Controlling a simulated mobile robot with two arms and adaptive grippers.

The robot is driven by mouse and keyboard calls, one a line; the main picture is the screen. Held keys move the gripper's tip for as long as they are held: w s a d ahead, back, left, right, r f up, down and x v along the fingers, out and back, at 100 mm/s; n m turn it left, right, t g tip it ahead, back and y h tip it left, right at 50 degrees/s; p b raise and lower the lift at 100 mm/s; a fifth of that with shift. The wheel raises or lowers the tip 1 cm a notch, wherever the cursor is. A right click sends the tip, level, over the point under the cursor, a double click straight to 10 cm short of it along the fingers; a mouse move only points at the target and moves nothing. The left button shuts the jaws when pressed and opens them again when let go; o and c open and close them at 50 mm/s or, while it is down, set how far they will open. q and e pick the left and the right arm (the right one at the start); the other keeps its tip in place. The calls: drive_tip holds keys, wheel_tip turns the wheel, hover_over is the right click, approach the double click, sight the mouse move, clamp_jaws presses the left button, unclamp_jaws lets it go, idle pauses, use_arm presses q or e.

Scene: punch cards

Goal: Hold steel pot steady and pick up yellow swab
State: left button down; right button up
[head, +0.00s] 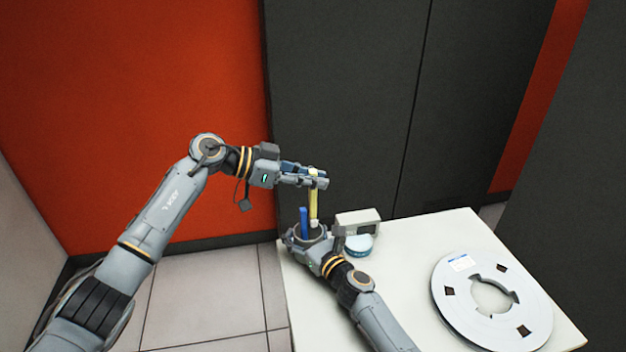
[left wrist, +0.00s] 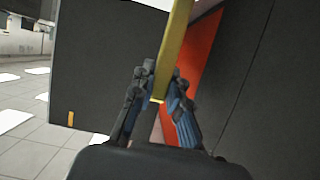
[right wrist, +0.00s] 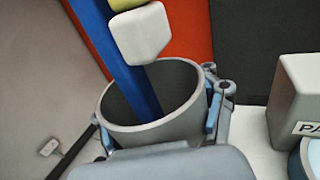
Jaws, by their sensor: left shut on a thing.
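The yellow swab (head: 313,203) is upright in my left gripper (head: 318,178), which is shut on its upper part. Its white tip (right wrist: 140,34) hangs at or just above the pot's mouth in the right wrist view. The yellow shaft (left wrist: 173,50) also shows between the fingers in the left wrist view. The pot's inside bottom is hidden.
A grey box (head: 358,220) and a round blue-and-white container (head: 358,245) stand just right of the pot, close to my right wrist. A large tape reel (head: 450,300) lies on the white table (head: 420,240) at the right. Dark cabinets rise behind.

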drive_tip(key=o, duration=0.4)
drive_tip(key=shift+o, duration=0.2)
